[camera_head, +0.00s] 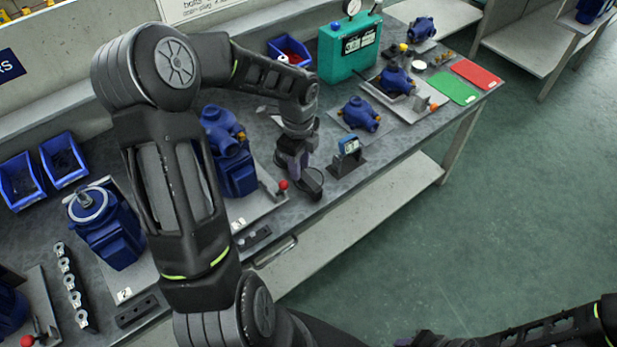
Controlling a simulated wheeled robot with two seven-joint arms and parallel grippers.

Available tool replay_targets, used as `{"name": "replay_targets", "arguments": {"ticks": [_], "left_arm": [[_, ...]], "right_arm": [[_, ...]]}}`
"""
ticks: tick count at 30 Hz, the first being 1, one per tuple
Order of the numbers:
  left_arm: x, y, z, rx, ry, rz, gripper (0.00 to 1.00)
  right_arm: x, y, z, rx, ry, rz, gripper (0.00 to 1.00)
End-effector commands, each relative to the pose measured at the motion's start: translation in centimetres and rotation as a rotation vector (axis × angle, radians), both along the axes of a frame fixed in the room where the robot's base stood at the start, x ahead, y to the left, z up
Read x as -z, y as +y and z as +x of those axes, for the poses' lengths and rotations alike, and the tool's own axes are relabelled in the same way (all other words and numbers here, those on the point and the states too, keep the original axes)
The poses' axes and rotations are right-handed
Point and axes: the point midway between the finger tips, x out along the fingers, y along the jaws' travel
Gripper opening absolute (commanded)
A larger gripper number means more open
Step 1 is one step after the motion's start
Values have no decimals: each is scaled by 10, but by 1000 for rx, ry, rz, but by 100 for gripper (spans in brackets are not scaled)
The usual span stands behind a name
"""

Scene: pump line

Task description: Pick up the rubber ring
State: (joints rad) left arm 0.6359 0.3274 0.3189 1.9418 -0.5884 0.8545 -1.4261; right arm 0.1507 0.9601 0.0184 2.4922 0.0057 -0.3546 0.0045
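My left gripper (303,184) points down over the bench, between a numbered pump station and a small blue display on a stand. A dark round piece (313,183) shows right at its fingertips. It looks like the rubber ring, but I cannot tell for sure, nor whether the fingers are closed on it. The wrist and arm hide part of the fingers. My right gripper (425,341) is only partly in view at the bottom edge, away from the bench, and its fingers are not clear.
The small display (349,147) stands close right of my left gripper. A red-knobbed lever (282,186) is close left. Blue pumps (360,114), a green tester (348,48), green (454,88) and red mats (478,73) and blue bins (64,158) occupy the bench (400,150). Floor right is clear.

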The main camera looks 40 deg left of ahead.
Motion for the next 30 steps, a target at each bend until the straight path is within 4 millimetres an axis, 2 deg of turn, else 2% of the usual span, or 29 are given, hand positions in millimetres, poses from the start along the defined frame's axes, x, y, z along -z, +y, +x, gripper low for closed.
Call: {"name": "replay_targets", "arguments": {"ticks": [6, 18, 27, 30], "left_arm": [[22, -1, 0, 0, 2, -2, 29], [28, -1, 0, -2, 2, -3, 29], [69, -2, 3, -2, 3, -3, 29], [75, -2, 4, -1, 1, -3, 29]], "right_arm": [[-2, 0, 0, 0, 0, 0, 36], [-4, 0, 0, 0, 1, -1, 36], [-12, -1, -2, 1, 5, -3, 36], [-12, -1, -2, 1, 5, -3, 36]]}}
